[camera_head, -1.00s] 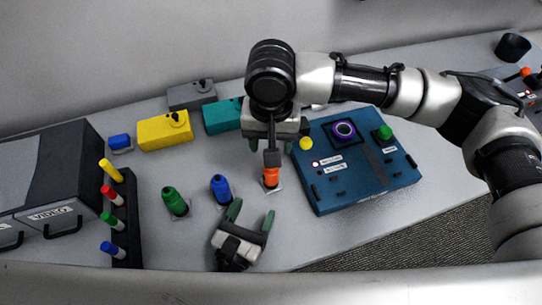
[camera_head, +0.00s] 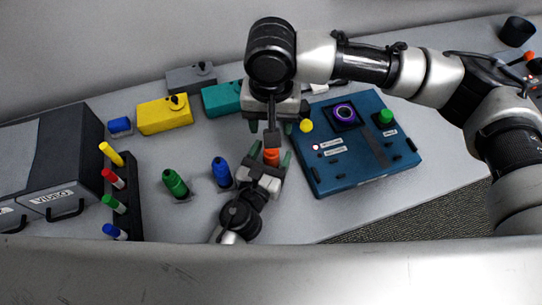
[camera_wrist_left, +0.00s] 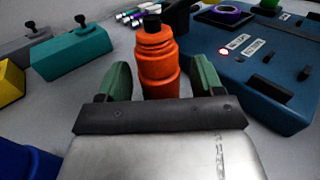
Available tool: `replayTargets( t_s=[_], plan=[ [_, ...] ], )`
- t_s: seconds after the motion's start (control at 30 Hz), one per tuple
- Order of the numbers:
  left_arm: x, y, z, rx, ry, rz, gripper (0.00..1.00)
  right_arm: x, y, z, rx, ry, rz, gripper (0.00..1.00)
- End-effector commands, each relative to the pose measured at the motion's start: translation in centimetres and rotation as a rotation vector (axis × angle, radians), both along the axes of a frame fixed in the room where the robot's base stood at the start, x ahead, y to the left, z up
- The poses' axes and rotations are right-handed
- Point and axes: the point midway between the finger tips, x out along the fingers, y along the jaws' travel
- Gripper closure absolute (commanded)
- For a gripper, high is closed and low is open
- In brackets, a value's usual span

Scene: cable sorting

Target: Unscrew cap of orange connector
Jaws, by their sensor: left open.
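The orange connector (camera_head: 271,157) stands upright on the table. In the left wrist view the orange connector (camera_wrist_left: 157,62) shows a ribbed body and a small black top. My left gripper (camera_head: 270,157) is open, with one green finger on each side of the connector. The left wrist view shows the open fingers (camera_wrist_left: 160,78) with gaps between them and the connector. My right gripper (camera_head: 270,127) is above and behind the connector, with its green fingers apart. A dark part below the right gripper hides the connector's top in the head view.
Green (camera_head: 175,184) and blue (camera_head: 221,172) connectors stand left of the left gripper. A blue panel box (camera_head: 345,178) is close on the right. Yellow (camera_head: 165,116) and teal (camera_head: 221,99) boxes stand behind. A rack of colored plugs (camera_head: 127,220) is at the left.

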Motion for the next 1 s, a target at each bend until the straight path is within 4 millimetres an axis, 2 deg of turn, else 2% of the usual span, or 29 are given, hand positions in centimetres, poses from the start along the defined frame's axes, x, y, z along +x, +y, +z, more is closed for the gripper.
replayTargets(
  t_s=[0.3, 0.73, 0.87, 1.0],
  plan=[
    [0.12, -0.06, 0.01, 0.001, 0.000, 0.000, 0.35, 0.00, 0.01, 0.00, 0.000, 0.000, 0.000, 0.47],
    [0.10, -0.05, 0.00, 0.001, 0.000, 0.000, 1.00, 0.00, 0.00, 0.00, 0.000, 0.000, 0.000, 0.47],
    [0.10, -0.05, 0.00, 0.000, 0.000, 0.000, 1.00, 0.00, 0.01, 0.00, 0.000, 0.000, -0.012, 0.47],
    [0.09, -0.05, -0.01, 0.001, 0.000, 0.000, 1.00, -0.02, 0.01, -0.03, 0.000, 0.001, -0.129, 0.47]
  ],
)
